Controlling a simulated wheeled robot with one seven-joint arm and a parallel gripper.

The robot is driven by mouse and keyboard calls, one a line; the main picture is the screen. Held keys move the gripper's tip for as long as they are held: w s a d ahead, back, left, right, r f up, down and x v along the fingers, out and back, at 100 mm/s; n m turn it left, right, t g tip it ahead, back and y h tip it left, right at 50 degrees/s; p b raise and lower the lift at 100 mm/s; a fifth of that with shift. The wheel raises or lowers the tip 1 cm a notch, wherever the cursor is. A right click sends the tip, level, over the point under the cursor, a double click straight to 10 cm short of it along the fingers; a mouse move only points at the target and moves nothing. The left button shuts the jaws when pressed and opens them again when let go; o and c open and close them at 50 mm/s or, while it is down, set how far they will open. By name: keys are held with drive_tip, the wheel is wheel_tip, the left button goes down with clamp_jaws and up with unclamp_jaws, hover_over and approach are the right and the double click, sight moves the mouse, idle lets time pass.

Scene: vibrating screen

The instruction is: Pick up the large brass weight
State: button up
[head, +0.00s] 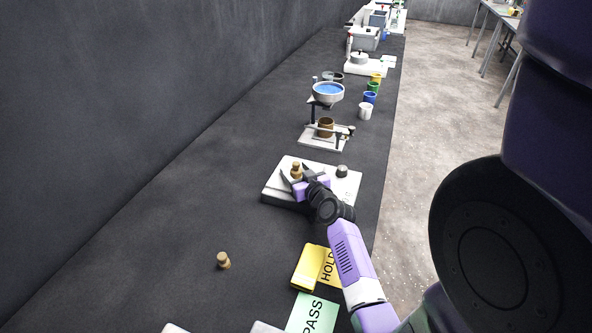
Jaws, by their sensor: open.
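A brass weight (296,168) with a knob top stands upright on the white platform (345,190) of a low device. A second brass weight (223,260) stands on the dark bench at the lower left. The one on the platform looks the larger, given its distance. My gripper (297,178) is over the platform, its jaws open, with the dark fingers on either side of the platform weight's lower part. I cannot tell whether the fingers touch it. The weight's base is partly hidden by the gripper.
A dark knob (342,171) sits on the platform's right side. Behind it is a stand with a blue-filled bowl (328,91) above a brown cup (326,127). A yellow block (308,268), a HOLD card and a green PASS card (313,314) lie nearer. The bench left of the platform is clear.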

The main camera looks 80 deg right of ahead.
sight(297, 163)
clamp_jaws()
idle(0.4)
wheel_tip(297, 163, up, 20)
drive_tip(key=shift+p, duration=0.3)
drive_tip(key=shift+s, duration=0.1)
